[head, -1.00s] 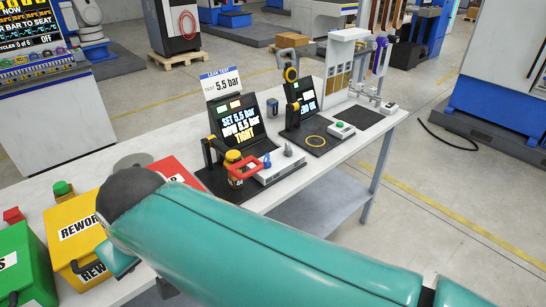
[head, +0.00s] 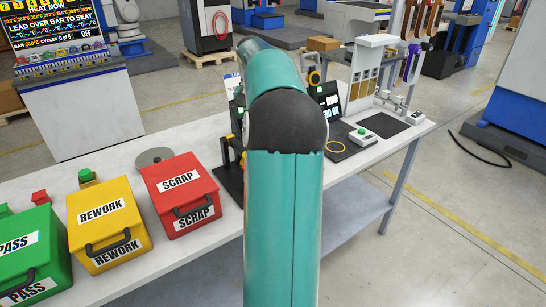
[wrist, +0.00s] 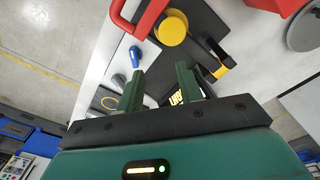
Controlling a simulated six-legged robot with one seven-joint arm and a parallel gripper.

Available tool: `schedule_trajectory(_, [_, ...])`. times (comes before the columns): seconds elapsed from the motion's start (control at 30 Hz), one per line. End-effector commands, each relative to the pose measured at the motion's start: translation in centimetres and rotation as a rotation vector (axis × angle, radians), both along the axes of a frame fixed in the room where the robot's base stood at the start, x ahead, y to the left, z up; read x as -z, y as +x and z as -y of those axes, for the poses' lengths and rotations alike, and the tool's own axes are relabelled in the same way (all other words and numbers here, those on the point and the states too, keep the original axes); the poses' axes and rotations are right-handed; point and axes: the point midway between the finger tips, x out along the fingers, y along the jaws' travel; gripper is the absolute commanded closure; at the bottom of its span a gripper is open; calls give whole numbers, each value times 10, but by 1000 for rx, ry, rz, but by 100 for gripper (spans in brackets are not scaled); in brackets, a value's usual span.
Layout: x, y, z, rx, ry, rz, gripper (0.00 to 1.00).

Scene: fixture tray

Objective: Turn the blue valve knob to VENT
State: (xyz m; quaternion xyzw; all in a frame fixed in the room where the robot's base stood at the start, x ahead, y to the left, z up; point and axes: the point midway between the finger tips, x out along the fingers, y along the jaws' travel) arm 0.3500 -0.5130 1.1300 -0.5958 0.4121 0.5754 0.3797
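The blue valve knob (wrist: 135,56) shows in the wrist view, small, on a pale surface just beyond my left finger. Which mark it points to cannot be read. My gripper (wrist: 160,70) is open, with its two green fingers apart and nothing seen between them. The knob appears apart from the fingers. Near it are a red handle (wrist: 148,20) and a round yellow cap (wrist: 172,28) of the leak test station. In the head view my arm hides the knob, my gripper and most of the station.
In the head view a red SCRAP bin (head: 179,205), yellow REWORK bin (head: 105,215) and green PASS bin (head: 28,245) stand on the white table. A grey disc (head: 154,156) lies behind them. Right of my arm stand a dark screen station (head: 328,104) and a green button box (head: 363,136).

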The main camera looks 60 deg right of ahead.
Motion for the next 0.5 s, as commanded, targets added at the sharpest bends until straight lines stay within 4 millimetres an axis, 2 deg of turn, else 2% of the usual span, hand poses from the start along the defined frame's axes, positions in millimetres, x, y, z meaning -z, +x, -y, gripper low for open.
schedule_trajectory(0.03, [9,-19,25,56,20,2,64])
schedule_trajectory(0.1, [17,-37,47,107,37,4,64])
schedule_trajectory(0.2, [23,-53,64,150,52,6,64])
schedule_trajectory(0.37, [33,-58,68,161,58,5,64])
schedule_trajectory(0.5, [54,-58,67,159,58,4,64])
